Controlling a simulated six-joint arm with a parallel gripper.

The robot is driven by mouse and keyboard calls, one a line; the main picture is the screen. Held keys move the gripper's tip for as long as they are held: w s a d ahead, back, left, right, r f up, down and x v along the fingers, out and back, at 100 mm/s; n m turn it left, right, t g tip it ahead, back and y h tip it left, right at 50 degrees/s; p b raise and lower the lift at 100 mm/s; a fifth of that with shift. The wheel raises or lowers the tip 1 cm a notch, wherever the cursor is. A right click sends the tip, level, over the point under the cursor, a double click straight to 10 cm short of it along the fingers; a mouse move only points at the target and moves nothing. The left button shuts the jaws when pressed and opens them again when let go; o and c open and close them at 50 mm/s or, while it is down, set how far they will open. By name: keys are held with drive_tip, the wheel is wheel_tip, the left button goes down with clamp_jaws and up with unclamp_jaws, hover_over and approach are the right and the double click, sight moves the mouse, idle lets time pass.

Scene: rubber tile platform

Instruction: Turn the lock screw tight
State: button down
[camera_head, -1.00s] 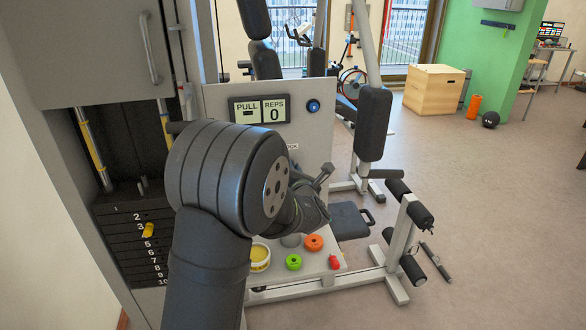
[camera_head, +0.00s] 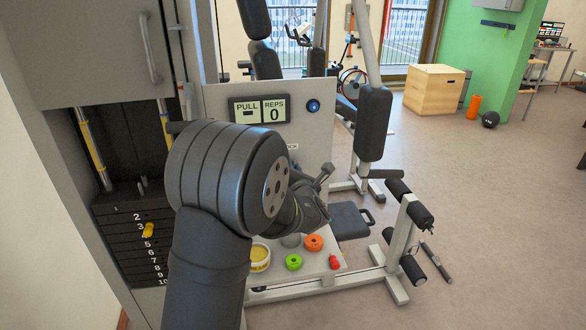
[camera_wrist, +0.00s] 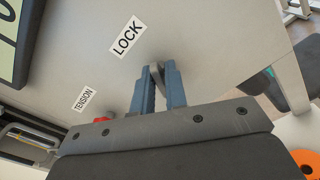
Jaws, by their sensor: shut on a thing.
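In the wrist view, my gripper (camera_wrist: 156,78) has its two blue fingers shut on a small grey piece, the lock screw (camera_wrist: 156,71), at the panel face. Only a narrow part of the screw shows between the fingers; the rest is hidden. The white LOCK label (camera_wrist: 127,37) sits on the panel just above and left of the fingertips. In the head view, my own arm covers the screw and most of the gripper, so how tight the screw is cannot be told.
A TENSION label (camera_wrist: 85,99) and a partly hidden red part are left of my fingers. A shelf below holds a yellow tub (camera_head: 260,256), green ring (camera_head: 293,262) and orange ring (camera_head: 314,242).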

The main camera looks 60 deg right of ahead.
drive_tip(key=c, duration=1.6)
unclamp_jaws()
drive_tip(key=shift+o, duration=0.2)
drive_tip(key=v, duration=1.7)
drive_tip(key=shift+s+a, duration=0.2)
drive_tip(key=shift+r, duration=0.1)
